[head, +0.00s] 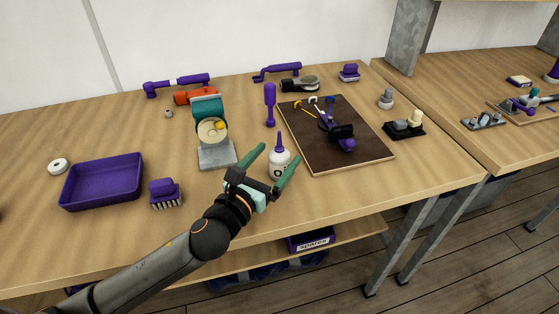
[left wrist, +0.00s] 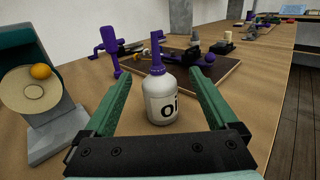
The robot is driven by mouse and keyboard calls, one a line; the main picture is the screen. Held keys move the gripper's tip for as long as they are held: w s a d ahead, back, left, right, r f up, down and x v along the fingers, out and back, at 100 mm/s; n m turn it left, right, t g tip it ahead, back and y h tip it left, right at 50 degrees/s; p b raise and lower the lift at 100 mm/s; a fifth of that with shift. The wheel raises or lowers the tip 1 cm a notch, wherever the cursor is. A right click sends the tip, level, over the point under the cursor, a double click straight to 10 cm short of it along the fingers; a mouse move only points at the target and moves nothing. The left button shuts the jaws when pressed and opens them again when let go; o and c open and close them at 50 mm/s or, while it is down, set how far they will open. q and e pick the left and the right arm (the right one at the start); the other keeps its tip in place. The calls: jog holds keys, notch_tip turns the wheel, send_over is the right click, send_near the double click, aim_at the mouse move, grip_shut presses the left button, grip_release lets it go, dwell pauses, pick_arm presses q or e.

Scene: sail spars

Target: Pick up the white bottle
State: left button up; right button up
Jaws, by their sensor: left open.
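The white bottle (head: 279,162) stands upright on the wooden table, with a purple nozzle on top and dark lettering on its side. In the left wrist view the bottle (left wrist: 160,98) stands between and slightly beyond the two green fingers. My left gripper (head: 272,170) is open, with one finger on each side of the bottle in the head view. I see no clear contact between fingers and bottle. The bottle's lower part is partly hidden by a finger in the head view. My right gripper is not in view.
A teal and grey device (head: 214,140) stands left of the bottle. A dark brown board (head: 335,150) with tools lies to its right, and a purple screwdriver-like tool (head: 270,105) stands behind. A purple tray (head: 102,182) and a brush (head: 165,193) are at left. The table's front edge is close.

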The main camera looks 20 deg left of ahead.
aim_at(285, 147)
pick_arm(q)
jog(key=shift+w+d+f, duration=0.15)
jog(key=shift+w+d, duration=0.05)
jog(key=shift+w, duration=1.1)
jog(key=shift+w+d+f, duration=0.1)
jog(key=shift+w+d, duration=0.1)
jog(key=shift+w, duration=1.1)
jog(key=shift+c, duration=0.3)
grip_shut()
